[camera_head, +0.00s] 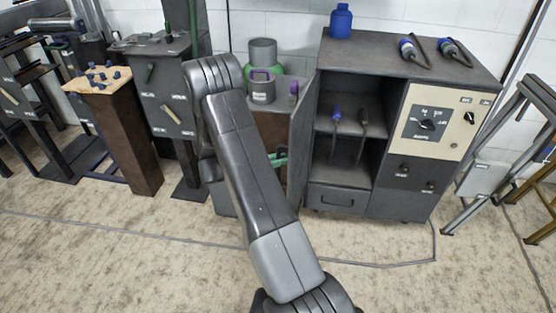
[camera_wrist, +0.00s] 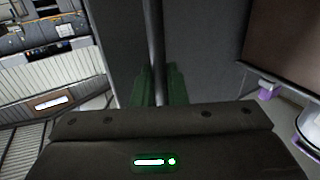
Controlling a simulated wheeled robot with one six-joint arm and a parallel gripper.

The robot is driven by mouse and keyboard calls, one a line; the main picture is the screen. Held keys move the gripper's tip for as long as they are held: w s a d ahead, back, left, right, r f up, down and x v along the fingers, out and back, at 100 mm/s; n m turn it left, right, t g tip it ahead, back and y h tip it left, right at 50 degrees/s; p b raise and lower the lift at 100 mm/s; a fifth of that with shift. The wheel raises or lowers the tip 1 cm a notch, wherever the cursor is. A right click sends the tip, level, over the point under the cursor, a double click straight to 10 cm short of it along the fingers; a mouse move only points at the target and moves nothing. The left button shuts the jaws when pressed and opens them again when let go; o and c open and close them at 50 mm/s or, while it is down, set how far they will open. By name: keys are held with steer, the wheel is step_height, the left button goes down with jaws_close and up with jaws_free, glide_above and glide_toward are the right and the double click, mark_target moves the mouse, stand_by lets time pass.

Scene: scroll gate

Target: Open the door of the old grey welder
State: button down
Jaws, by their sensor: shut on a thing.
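The grey welder (camera_head: 401,195) stands against the wall at the right of the head view, with a cream control panel with a black knob. Its door (camera_head: 301,135) stands swung open on the left side, baring an upper and a lower compartment. My gripper (camera_head: 278,159) is at the door's outer side, mostly hidden behind my arm in the head view; a bit of green finger shows. In the wrist view my green fingertips (camera_wrist: 160,85) are shut on an upright dark bar, the door handle (camera_wrist: 157,45), with the grey door face (camera_wrist: 205,50) behind it.
Green and grey cylinders (camera_head: 262,88) stand left of the door. A sawhorse (camera_head: 500,150) stands right. The carpet in front is clear except a cable.

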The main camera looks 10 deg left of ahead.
steer(key=shift+w, duration=0.1)
steer(key=c, duration=1.5)
jaws_free()
steer(key=shift+d, duration=0.1)
steer(key=shift+c, duration=0.2)
steer(key=p+v, duration=0.1)
steer(key=v, duration=1.2)
steer(key=shift+a, duration=0.35)
steer(key=b+x, duration=0.1)
steer(key=x, duration=1.2)
steer(key=shift+d, duration=0.35)
